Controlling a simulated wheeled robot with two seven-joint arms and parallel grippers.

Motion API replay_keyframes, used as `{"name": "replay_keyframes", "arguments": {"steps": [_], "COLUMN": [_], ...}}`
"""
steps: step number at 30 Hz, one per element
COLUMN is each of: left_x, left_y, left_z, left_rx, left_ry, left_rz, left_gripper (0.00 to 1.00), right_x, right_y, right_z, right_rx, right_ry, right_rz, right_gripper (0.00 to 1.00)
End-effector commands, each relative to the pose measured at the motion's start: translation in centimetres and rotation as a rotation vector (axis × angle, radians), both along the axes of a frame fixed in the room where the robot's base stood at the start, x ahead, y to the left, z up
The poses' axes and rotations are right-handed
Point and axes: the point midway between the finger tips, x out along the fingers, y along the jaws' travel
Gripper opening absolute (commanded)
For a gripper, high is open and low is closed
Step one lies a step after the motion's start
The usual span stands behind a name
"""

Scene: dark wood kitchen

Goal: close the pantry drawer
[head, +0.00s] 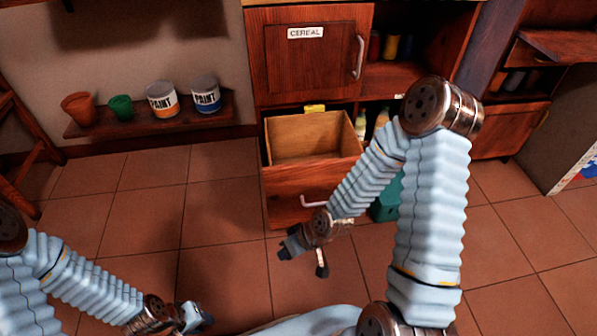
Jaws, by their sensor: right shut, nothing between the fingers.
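The pantry drawer (281,184) is a reddish wood drawer low in the cabinet, pulled out. Its pale inside shows and looks empty. A light curved handle (314,202) is on its front, partly behind my right arm.
A door labelled CEREAL (305,60) is above the drawer. Open shelves with jars (391,46) are beside it. A teal container (385,204) stands right of the drawer, partly hidden by my arm. Left, a low shelf (135,122) holds pots and paint cans. The tiled floor (215,225) is clear.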

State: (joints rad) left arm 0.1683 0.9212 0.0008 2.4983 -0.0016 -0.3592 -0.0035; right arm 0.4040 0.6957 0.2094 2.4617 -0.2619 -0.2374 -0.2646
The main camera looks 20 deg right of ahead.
Motion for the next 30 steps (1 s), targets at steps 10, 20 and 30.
{"name": "replay_keyframes", "arguments": {"steps": [10,20,30], "left_x": [-0.1,-0.1,0.0], "left_y": [-0.3,-0.2,0.0], "left_z": [2.4,1.5,-4.4], "left_rx": [-0.003,-0.002,-0.003], "left_ry": [0.001,0.000,0.003], "left_rz": [-0.005,-0.003,0.000], "left_gripper": [0.30,0.30,0.30], "right_x": [6.4,7.6,10.6], "right_y": [-8.6,-12.1,-10.5], "right_z": [13.6,16.8,11.8], "right_rx": [-0.342,-0.589,-0.584], "right_ry": [-0.516,-0.634,-0.636], "right_rz": [0.515,0.774,0.770], "right_gripper": [0.00,0.00,0.00]}}
